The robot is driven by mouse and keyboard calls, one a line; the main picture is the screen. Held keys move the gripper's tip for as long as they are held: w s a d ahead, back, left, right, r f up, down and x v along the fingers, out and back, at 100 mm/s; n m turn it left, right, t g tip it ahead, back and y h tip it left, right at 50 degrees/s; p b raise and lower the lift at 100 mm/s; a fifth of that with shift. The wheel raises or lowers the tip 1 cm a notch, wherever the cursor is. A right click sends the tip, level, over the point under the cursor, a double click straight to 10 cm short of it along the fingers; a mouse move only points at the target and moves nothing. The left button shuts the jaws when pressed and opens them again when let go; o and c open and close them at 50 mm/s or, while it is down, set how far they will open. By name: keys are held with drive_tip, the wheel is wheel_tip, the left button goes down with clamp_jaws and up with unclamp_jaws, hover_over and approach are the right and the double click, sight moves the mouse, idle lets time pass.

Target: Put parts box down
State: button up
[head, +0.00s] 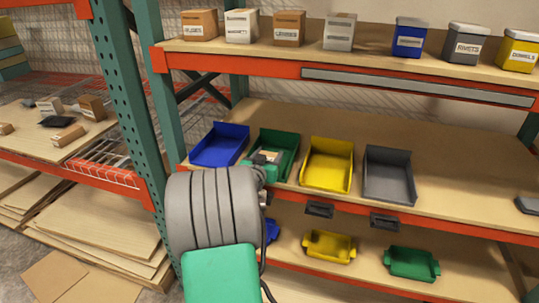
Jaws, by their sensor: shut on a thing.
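A small tan box with a pale label, which looks like the parts box (268,156), is at the open green bin (287,140) on the middle shelf. My gripper (267,168) is at the near side of this box and appears shut on it. My thick grey arm hides most of the gripper, and I cannot see the fingertips clearly. I cannot tell whether the box touches the bin floor.
A blue bin (220,146) stands left of the green one, with a yellow bin (328,168) and a grey bin (389,176) to its right. Boxes line the upper shelf (380,58). A green post (133,110) stands at left.

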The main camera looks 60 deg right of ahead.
drive_tip(key=shift+f+b, duration=0.2)
drive_tip(key=shift+b, duration=0.1)
drive_tip(key=o, duration=1.4)
drive_tip(key=shift+o, duration=0.2)
drive_tip(key=shift+r, duration=0.1)
